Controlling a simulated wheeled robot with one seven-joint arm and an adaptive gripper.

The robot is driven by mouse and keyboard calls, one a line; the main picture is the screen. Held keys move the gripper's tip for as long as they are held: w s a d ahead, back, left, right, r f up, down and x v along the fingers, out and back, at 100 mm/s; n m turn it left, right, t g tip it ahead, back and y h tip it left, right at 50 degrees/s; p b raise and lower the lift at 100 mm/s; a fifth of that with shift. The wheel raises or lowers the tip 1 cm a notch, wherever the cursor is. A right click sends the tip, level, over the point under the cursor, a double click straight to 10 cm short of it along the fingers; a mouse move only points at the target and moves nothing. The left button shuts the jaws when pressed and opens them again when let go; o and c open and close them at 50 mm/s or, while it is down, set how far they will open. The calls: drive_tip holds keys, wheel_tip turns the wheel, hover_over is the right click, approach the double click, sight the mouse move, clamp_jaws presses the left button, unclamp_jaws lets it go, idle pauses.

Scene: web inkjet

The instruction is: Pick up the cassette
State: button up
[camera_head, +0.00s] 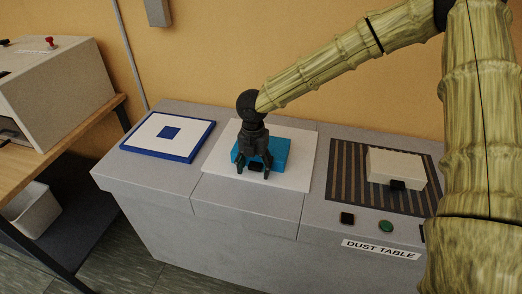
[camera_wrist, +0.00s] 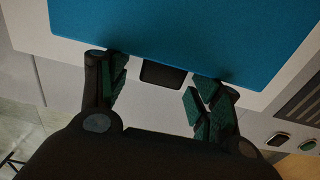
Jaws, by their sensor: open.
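A flat blue box with a dark tab, which I take to be the cassette (camera_head: 278,153), lies on a white panel (camera_head: 222,165) on the grey bench. In the wrist view the blue box (camera_wrist: 190,35) fills the top, and its dark tab (camera_wrist: 163,75) sticks out from the near edge. My gripper (camera_head: 254,173) points down over the near side of the box. Its fingers (camera_wrist: 160,80) are open, one on each side of the tab with gaps between. Whether the fingertips touch the box's edge I cannot tell.
A cream box with a dark tab (camera_head: 396,166) sits on a striped grille (camera_head: 345,180) at right. A blue-framed white pad (camera_head: 150,133) lies at left. Two buttons (camera_head: 386,226) and a "DUST TABLE" label (camera_head: 381,249) are at front right. The wall (camera_head: 215,60) is behind.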

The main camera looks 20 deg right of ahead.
drive_tip(key=shift+s+r, duration=0.15)
drive_tip(key=c, duration=1.2)
drive_tip(key=shift+c, duration=0.4)
drive_tip(key=shift+r, duration=0.1)
drive_tip(key=shift+r, duration=0.2)
wheel_tip(320, 180, up, 3)
drive_tip(key=shift+f+b, duration=0.1)
drive_tip(key=shift+b, duration=0.4)
drive_tip(key=s+a+b, duration=0.1)
drive_tip(key=s+a, duration=0.2)
drive_tip(key=s, duration=0.4)
drive_tip(key=s+a+r+b, duration=0.1)
drive_tip(key=s+a+b, duration=0.1)
drive_tip(key=s, duration=0.5)
drive_tip(key=shift+s+a+r, duration=0.25)
drive_tip(key=shift+a+r, duration=0.05)
drive_tip(key=shift+a, duration=0.45)
